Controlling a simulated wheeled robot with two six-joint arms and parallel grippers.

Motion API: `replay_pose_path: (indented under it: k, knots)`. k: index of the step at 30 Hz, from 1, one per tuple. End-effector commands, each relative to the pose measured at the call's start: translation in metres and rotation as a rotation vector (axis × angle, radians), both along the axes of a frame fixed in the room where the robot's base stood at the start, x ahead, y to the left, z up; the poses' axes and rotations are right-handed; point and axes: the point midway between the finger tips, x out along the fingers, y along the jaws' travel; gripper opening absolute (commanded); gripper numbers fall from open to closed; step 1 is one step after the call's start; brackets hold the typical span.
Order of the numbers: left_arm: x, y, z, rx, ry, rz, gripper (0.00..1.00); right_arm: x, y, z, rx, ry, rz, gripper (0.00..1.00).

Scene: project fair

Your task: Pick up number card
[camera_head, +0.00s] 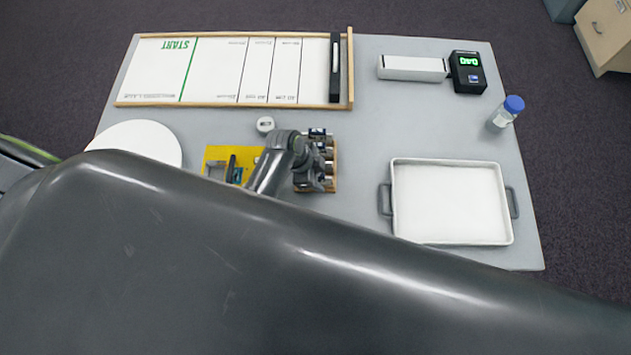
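I cannot make out a number card for certain. A small wooden holder (334,172) with dark and metallic items stands near the middle of the table, and a card there may be hidden. My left gripper (318,180) is over this holder and covers part of it. Its fingers are too small and dark to tell whether they are open or shut, or whether they touch anything. My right gripper is not in view. A large dark arm link of mine fills the foreground and hides the table's near side.
A yellow mat (215,153) with small parts lies left of the holder, beside a white disc (145,137). A START board (215,70) lies at the back. A scale display (468,73), blue-capped bottle (505,114) and white tray (396,205) are right. The middle-right table is clear.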

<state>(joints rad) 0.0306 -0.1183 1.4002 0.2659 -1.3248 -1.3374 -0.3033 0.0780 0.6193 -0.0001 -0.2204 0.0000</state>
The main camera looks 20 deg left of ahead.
Motion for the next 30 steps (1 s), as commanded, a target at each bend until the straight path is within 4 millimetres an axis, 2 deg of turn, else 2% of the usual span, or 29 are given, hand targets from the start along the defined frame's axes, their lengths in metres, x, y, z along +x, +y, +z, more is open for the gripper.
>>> replay_pose_path:
  k: [7, 16, 30]
  knots:
    - [0.0003, -0.0005, 0.0002, 0.000, -0.001, 0.000, 0.39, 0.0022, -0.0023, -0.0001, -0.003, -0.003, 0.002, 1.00]
    - [0.0002, -0.0004, 0.0001, 0.000, 0.000, 0.000, 0.00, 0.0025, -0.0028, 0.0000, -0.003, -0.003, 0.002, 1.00]
    - [0.0004, -0.0005, 0.0062, 0.000, -0.001, -0.001, 0.00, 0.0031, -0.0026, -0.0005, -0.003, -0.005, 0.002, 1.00]
